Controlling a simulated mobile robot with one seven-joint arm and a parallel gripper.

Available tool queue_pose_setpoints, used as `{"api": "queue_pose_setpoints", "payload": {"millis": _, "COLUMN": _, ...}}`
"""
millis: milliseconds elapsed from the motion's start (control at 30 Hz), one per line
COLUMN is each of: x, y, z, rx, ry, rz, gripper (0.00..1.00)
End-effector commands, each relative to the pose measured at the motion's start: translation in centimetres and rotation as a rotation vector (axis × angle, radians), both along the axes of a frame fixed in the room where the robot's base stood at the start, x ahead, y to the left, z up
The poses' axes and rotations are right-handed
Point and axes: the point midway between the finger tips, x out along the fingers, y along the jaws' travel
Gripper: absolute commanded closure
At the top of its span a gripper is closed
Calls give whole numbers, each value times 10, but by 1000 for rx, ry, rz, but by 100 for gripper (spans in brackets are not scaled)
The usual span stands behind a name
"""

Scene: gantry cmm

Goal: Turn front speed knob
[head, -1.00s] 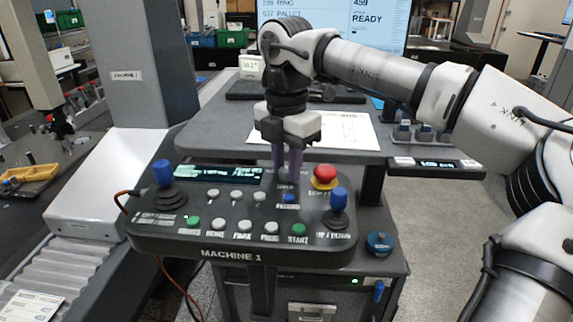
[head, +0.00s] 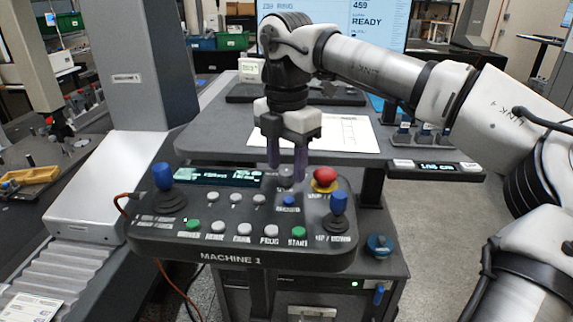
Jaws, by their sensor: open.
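The front control panel (head: 150,234), labelled MACHINE 1, carries buttons, joysticks and a small display. The speed knob (head: 286,177) is a small grey knob near the panel's upper edge, right of the display and left of the red emergency button. My gripper (head: 287,170) points down over it, with two purple fingers spread apart and nothing held. The fingertips are at either side of the knob in the picture. I cannot tell whether they touch it.
The red mushroom button (head: 325,176) on its yellow base is close to the right finger. Blue joysticks stand at the panel's left (head: 163,177) and right (head: 338,203). A grey table with a paper sheet (head: 345,133) lies behind.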

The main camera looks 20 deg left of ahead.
Motion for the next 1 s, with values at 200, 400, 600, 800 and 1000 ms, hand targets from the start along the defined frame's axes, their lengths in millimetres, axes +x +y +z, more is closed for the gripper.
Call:
{"api": "queue_pose_setpoints", "payload": {"millis": 200, "x": 0, "y": 1, "z": 47, "rx": 5, "ry": -1, "rz": 1, "gripper": 53}}
{"api": "queue_pose_setpoints", "payload": {"millis": 400, "x": 0, "y": 2, "z": 96, "rx": 5, "ry": -1, "rz": 2, "gripper": 53}}
{"api": "queue_pose_setpoints", "payload": {"millis": 600, "x": 0, "y": 0, "z": 123, "rx": 2, "ry": 0, "rz": 0, "gripper": 53}}
{"api": "queue_pose_setpoints", "payload": {"millis": 800, "x": 0, "y": 0, "z": 128, "rx": 2, "ry": -1, "rz": 0, "gripper": 53}}
{"api": "queue_pose_setpoints", "payload": {"millis": 1000, "x": 0, "y": 0, "z": 127, "rx": 2, "ry": -1, "rz": 0, "gripper": 53}}
